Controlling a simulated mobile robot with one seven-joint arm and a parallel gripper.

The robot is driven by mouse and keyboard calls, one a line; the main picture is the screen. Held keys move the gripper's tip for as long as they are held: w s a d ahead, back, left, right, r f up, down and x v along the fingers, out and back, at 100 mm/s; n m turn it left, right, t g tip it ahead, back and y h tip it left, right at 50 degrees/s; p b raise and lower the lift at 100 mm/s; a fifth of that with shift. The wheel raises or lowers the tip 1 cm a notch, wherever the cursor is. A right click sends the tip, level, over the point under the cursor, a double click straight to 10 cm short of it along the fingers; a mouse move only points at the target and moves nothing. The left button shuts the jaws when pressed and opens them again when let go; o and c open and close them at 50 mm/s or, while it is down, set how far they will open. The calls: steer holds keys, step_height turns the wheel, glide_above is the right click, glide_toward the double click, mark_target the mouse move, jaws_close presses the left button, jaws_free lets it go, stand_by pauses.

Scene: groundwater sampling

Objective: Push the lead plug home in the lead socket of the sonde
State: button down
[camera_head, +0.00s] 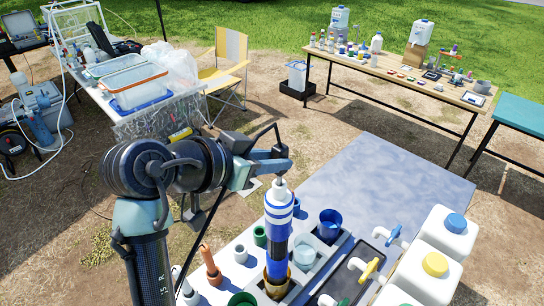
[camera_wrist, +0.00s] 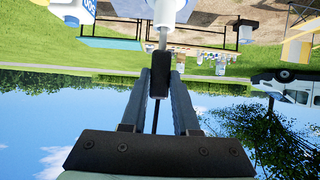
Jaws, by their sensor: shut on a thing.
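The sonde (camera_head: 278,222), a white and blue banded cylinder, stands upright in a holder on the bench. Its pale narrow top is just below my gripper (camera_head: 281,163). In the wrist view, which is upside down, my gripper (camera_wrist: 159,80) is shut on the black lead plug (camera_wrist: 158,84). A thin grey stem (camera_wrist: 163,38) runs between the plug and the white end of the sonde (camera_wrist: 166,12). The plug is in line with the stem; I cannot tell how deeply it is seated. The lead socket itself is not clearly visible.
Around the sonde are a blue cup (camera_head: 329,222), green cups (camera_head: 260,236) and a brown-handled tool (camera_head: 211,265). White containers with coloured taps (camera_head: 425,268) stand at right. A grey slab (camera_head: 385,185) lies beyond. A table with bottles (camera_head: 400,75) is at the back.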

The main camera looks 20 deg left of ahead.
steer(key=shift+f+b, duration=0.85)
steer(key=shift+f, duration=0.35)
steer(key=c, duration=0.6)
jaws_free()
steer(key=b+v, duration=0.4)
steer(key=v, duration=0.9)
